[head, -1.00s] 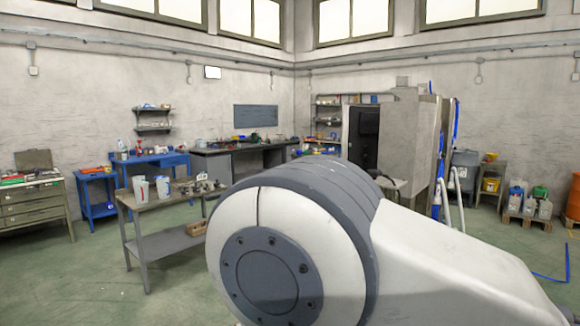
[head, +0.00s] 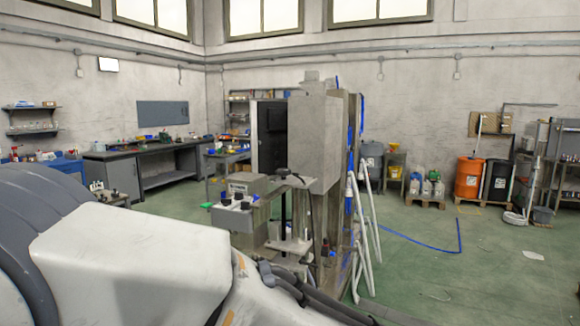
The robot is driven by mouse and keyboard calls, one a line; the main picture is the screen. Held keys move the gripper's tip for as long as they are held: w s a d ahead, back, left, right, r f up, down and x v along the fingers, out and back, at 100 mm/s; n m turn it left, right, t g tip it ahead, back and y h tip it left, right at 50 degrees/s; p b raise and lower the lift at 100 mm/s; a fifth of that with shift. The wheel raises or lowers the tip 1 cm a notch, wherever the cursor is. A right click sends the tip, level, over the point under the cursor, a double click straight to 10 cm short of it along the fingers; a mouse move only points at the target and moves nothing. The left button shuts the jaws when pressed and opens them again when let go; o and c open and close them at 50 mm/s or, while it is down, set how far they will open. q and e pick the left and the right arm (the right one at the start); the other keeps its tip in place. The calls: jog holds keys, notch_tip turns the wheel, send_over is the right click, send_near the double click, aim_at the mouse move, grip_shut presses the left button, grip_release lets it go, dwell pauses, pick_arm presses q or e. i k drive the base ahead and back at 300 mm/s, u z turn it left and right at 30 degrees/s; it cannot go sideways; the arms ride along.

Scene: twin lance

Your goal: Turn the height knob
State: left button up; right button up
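A machine with a grey control box (head: 246,184) stands in the middle of the head view. Small dark knobs (head: 239,202) sit on a lower grey panel at the front of the box. To its right, a dark vertical post (head: 286,213) has a dark handle or knob-like part (head: 281,172) at its top. I cannot tell which of these is the height knob. A large white and grey link of my own arm fills the lower left and hides the machine's lower left side. Neither of my grippers is in view.
A tall grey cabinet (head: 315,143) with a dark opening stands behind the machine. An orange barrel (head: 468,178) stands farther back. Green floor (head: 490,275) is mostly clear at right.

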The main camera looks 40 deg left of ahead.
aim_at(284, 172)
jog(key=i, duration=1.95)
jog(key=u, duration=2.6)
